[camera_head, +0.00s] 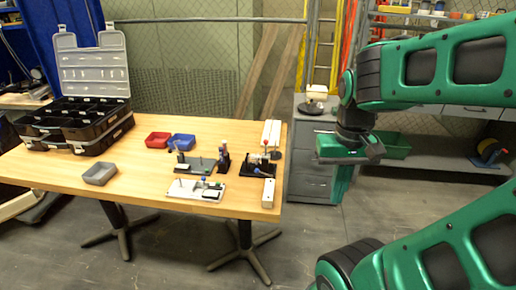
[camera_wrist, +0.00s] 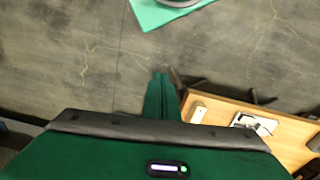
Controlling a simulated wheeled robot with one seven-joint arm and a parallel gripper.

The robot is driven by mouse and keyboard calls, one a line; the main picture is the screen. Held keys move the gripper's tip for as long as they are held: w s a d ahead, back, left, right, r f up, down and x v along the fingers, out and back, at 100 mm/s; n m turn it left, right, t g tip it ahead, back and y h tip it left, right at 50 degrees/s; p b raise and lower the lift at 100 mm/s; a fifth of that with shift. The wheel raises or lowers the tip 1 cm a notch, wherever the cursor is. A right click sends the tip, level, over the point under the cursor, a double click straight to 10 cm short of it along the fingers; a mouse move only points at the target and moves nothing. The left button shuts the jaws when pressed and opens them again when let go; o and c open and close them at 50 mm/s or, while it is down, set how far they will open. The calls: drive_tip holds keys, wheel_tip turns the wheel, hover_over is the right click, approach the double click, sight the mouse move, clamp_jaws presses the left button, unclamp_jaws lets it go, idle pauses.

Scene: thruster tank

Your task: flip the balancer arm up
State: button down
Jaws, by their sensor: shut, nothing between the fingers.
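Several small devices stand on the wooden table (camera_head: 145,185). I cannot tell which carries the balancer arm, or whether that arm is up or down. My gripper (camera_head: 340,195) hangs beyond the table's right edge, clear of every device, fingers pointing down. In the wrist view my gripper (camera_wrist: 160,92) has its green fingers together and empty above the floor; the white-based device (camera_wrist: 255,123) shows beyond.
An open black toolbox (camera_head: 80,125), a red bin (camera_head: 158,140), a blue bin (camera_head: 181,141) and a grey bin (camera_head: 99,174) stand on the table. A white block (camera_head: 268,193) lies near its right edge. A grey drawer cabinet (camera_head: 310,165) stands behind my gripper.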

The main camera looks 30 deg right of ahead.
drive_tip(key=w+d+r+h, duration=0.1)
drive_tip(key=w+h, duration=0.1)
drive_tip(key=w, duration=0.8)
drive_tip(key=w+d+r+h, duration=0.1)
drive_tip(key=w+r+h, duration=0.1)
drive_tip(key=w, duration=0.9)
drive_tip(key=w+a+f+h, duration=0.1)
drive_tip(key=w+a, duration=0.5)
drive_tip(key=w, duration=0.3)
drive_tip(key=w+a+f+t+h, duration=0.1)
drive_tip(key=w+a+h, duration=0.1)
drive_tip(key=w+a, duration=0.4)
drive_tip(key=w, duration=0.2)
drive_tip(key=shift+w+f+m+t+h, duration=0.15)
drive_tip(key=shift+w+m+t+h, duration=0.15)
drive_tip(key=shift+w, duration=0.05)
drive_tip(key=d+f, duration=0.7)
drive_tip(key=d, duration=0.2)
drive_tip(key=shift+s+d, duration=0.3)
drive_tip(key=shift+d, duration=0.1)
drive_tip(key=shift+a+r, duration=0.1)
